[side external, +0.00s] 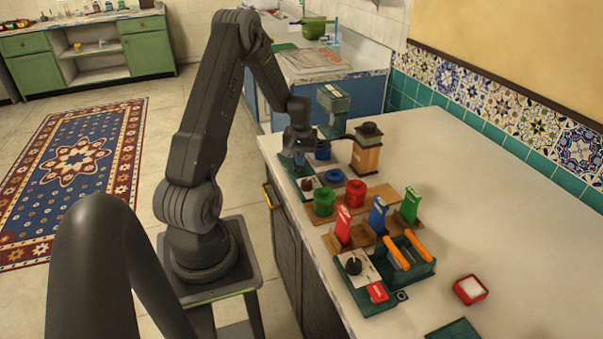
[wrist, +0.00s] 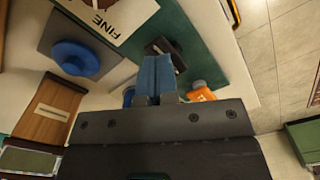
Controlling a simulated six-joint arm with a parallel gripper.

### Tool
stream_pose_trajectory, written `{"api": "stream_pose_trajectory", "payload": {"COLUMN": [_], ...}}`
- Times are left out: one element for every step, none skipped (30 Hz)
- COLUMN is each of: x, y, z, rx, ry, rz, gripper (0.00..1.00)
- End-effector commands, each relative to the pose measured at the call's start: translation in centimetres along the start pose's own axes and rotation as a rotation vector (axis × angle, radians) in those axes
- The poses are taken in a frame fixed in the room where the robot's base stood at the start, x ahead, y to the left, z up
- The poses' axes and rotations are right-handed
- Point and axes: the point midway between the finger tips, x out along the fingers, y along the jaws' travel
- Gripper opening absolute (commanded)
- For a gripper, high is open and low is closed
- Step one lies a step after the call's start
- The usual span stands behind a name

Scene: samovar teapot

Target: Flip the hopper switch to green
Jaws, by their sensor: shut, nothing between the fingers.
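My gripper (side external: 298,168) points down at the far end of the counter, over a teal base (side external: 311,196). In the wrist view its blue fingertips (wrist: 155,68) are together and empty. A small dark block (wrist: 163,46) is right by the fingertips; I cannot tell if they touch. An orange plate (wrist: 202,94) on the teal base (wrist: 198,38) is partly hidden by the fingers. I cannot make out the switch's setting. A teal hopper-like box (side external: 333,99) stands behind the gripper.
A wooden grinder-like box (side external: 367,158) stands right of the gripper. Blue round pieces (side external: 335,176), green (side external: 324,202) and red (side external: 356,194) cylinders and several upright packets (side external: 378,215) are nearer.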

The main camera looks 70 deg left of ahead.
Motion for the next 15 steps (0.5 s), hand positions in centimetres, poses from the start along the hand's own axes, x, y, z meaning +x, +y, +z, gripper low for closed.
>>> {"api": "stream_pose_trajectory", "payload": {"x": [-0.4,-0.7,-1.0,-1.2,-1.4,-1.7,-1.9,-2.2,-2.5,-2.7,-3.0,-3.2,-3.5,-3.7,-4.0], "y": [0.0,0.0,0.0,0.0,0.0,0.0,0.0,0.0,0.0,0.0,0.0,0.0,0.0,0.0,0.0], "z": [0.0,0.0,0.0,0.0,0.0,0.0,0.0,0.0,0.0,0.0,0.0,0.0,0.0,0.0,0.0], "rx": [0.000,0.000,0.000,0.000,0.000,0.000,0.000,0.000,0.000,0.000,0.000,0.000,0.000,0.000,0.000], "ry": [0.000,0.000,0.001,0.002,0.001,0.000,0.000,0.001,0.002,0.001,0.001,0.000,0.001,0.001,0.002], "rz": [0.000,0.000,0.000,0.000,0.000,0.000,0.000,0.000,0.000,0.000,0.000,0.000,0.000,0.000,0.000], "gripper": [0.00,0.00,0.00,0.00,0.00,0.00,0.00,0.00,0.00,0.00,0.00,0.00,0.00,0.00,0.00]}}
